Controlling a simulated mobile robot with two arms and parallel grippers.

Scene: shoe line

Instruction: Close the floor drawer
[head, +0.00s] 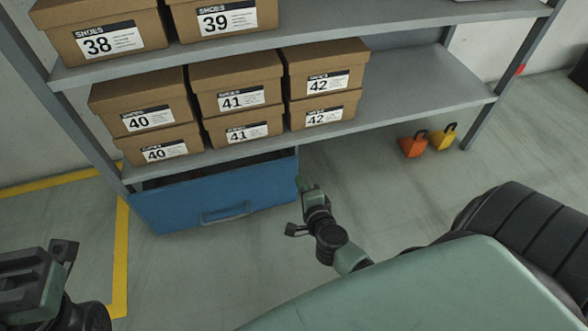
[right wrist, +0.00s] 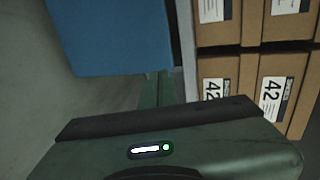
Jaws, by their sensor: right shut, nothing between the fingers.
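In the right wrist view the fingers (right wrist: 155,89) are together just below the blue drawer panel (right wrist: 110,35). My left gripper (head: 64,250) is at the lower left, away from the drawer, partly cut off; its jaw opening is unclear.
The grey shelf rack (head: 410,85) stands over the drawer and holds several brown shoe boxes (head: 240,85). Its right upright stands near an orange wedge (head: 412,147) and a yellow wedge (head: 443,137). Yellow floor tape (head: 121,260) runs at left. Floor before the drawer is clear.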

